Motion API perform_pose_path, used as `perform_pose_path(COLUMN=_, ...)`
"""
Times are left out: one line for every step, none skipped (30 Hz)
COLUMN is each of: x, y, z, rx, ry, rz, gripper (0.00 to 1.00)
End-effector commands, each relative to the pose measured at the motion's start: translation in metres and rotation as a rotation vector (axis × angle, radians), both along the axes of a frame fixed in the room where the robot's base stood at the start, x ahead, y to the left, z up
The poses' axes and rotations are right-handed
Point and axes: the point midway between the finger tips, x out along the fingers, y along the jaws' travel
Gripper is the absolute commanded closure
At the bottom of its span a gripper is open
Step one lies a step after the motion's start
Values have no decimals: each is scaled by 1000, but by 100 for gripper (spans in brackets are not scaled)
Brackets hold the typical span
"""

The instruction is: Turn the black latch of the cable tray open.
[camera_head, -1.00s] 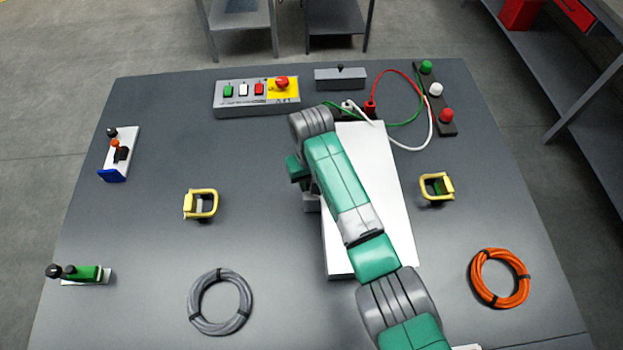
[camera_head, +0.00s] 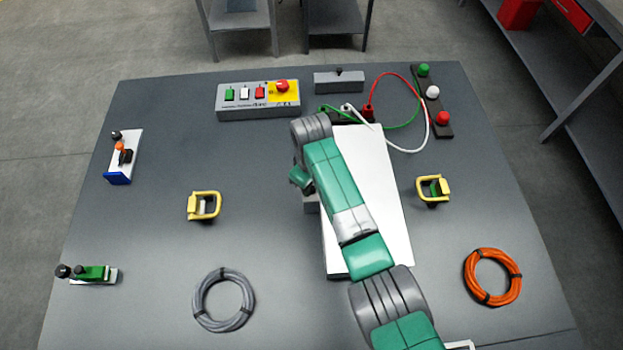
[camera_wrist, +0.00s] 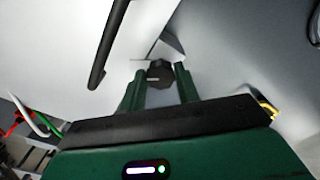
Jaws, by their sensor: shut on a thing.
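The white cable tray (camera_head: 385,190) lies in the middle of the table, partly covered by my arm in the head view. In the wrist view its white surface (camera_wrist: 50,45) fills the upper left, with a long black bar on it. The black latch (camera_wrist: 160,70) is a small dark knob beside the tray's edge. My gripper (camera_wrist: 160,76) has its two green fingers on either side of the latch and is shut on it. In the head view the latch and fingertips are hidden by my arm.
A grey control box (camera_head: 258,98) with an emergency button stands at the back. Red, green and white cables (camera_head: 400,130) run behind the tray to a lamp strip (camera_head: 434,100). Yellow-framed pieces (camera_head: 204,206) and (camera_head: 433,189) another stand either side. Grey (camera_head: 223,300) and orange (camera_head: 492,277) coils lie in front.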

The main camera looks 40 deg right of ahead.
Motion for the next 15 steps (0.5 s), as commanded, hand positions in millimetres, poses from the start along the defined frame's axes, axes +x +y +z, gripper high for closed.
perform_pose_path(x=0, y=0, z=3, rx=0, ry=0, rz=43, gripper=91)
perform_pose_path(x=0, y=0, z=2, rx=0, ry=0, rz=72, gripper=91)
perform_pose_path(x=0, y=0, z=2, rx=0, ry=0, rz=110, gripper=91)
perform_pose_path(x=0, y=0, z=2, rx=0, ry=0, rz=139, gripper=91)
perform_pose_path(x=1, y=0, z=2, rx=0, ry=0, rz=167, gripper=91)
perform_pose_path(x=1, y=0, z=2, rx=-1, ry=-1, rz=205, gripper=91)
perform_pose_path(x=1, y=0, z=2, rx=0, ry=-1, rz=234, gripper=91)
perform_pose_path(x=1, y=0, z=2, rx=0, ry=-1, rz=262, gripper=91)
perform_pose_path(x=1, y=0, z=2, rx=0, ry=0, rz=299, gripper=91)
perform_pose_path(x=1, y=0, z=2, rx=0, ry=0, rz=328, gripper=91)
perform_pose_path(x=1, y=0, z=2, rx=0, ry=0, rz=357, gripper=91)
perform_pose_path(x=1, y=0, z=2, rx=0, ry=0, rz=394, gripper=91)
perform_pose_path(x=1, y=0, z=2, rx=0, ry=-1, rz=423, gripper=91)
perform_pose_path(x=1, y=0, z=2, rx=0, ry=-1, rz=451, gripper=91)
perform_pose_path(x=1, y=-1, z=2, rx=0, ry=-1, rz=489, gripper=91)
